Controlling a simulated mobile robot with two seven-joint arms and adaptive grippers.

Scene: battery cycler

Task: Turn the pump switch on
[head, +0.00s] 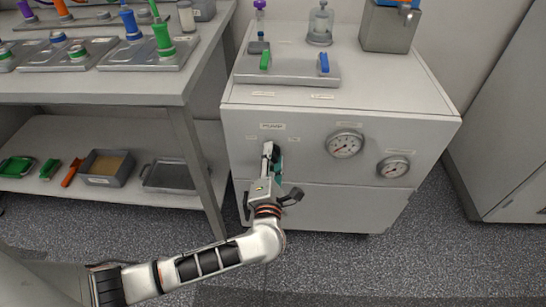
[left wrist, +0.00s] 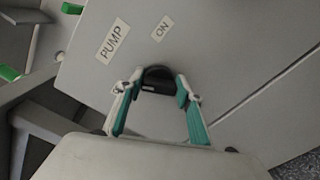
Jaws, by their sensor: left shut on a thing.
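The pump switch is a black knob (left wrist: 158,80) on the front panel of the white cabinet, near a PUMP label (left wrist: 113,41) and an ON label (left wrist: 162,28). My left gripper (left wrist: 156,92) has its two fingers on either side of the knob, shut on it. In the head view my left gripper (head: 270,152) is at the cabinet front below the label and hides most of the knob. My right gripper is not in view.
Two round gauges, one larger (head: 345,144) and one smaller (head: 393,167), sit right of the switch. A tray with green and blue handles (head: 288,71) lies on the cabinet (head: 400,95). A bench (head: 100,92) with trays stands left.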

